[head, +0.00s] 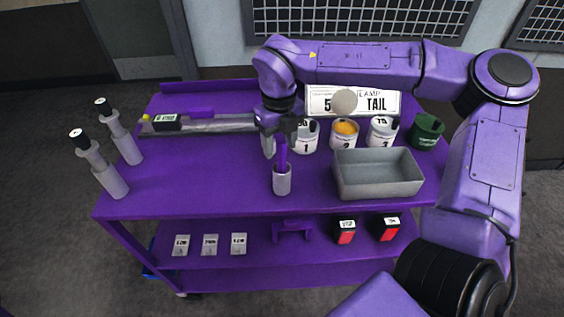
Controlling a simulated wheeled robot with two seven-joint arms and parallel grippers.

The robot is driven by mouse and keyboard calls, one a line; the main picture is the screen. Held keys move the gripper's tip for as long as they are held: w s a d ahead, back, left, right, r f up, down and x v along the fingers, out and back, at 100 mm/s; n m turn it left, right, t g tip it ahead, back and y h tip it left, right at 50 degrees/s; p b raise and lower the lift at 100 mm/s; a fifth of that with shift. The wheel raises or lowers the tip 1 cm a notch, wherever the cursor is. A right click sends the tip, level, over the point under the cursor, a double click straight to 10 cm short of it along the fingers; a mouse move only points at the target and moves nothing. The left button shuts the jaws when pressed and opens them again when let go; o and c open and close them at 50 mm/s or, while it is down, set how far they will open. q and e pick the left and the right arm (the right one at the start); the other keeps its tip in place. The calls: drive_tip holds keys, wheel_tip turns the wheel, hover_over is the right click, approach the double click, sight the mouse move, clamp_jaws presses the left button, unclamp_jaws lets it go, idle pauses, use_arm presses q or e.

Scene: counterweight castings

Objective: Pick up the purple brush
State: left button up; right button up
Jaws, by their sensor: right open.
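A purple upright handle, which looks like the brush (282,156), stands in a small light grey cup (282,183) on the purple cart top. Its lower end is hidden in the cup. My right gripper (277,147) reaches down from above with its jaws open, right at the upper part of the handle. One grey finger shows just left of the handle; the other is hard to make out. I cannot tell whether the fingers touch the handle. My left gripper is not in view.
A grey tray (378,186) stands right of the cup. Behind are numbered tins (304,146) (381,137), a green container (427,137) and a sign (383,103). The purple top (190,180) left of the cup is clear.

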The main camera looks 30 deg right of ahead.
sight(281, 154)
wheel_tip(281, 154, down, 4)
drive_tip(key=shift+s+d+f+p, duration=0.1)
drive_tip(key=shift+p, duration=0.35)
clamp_jaws()
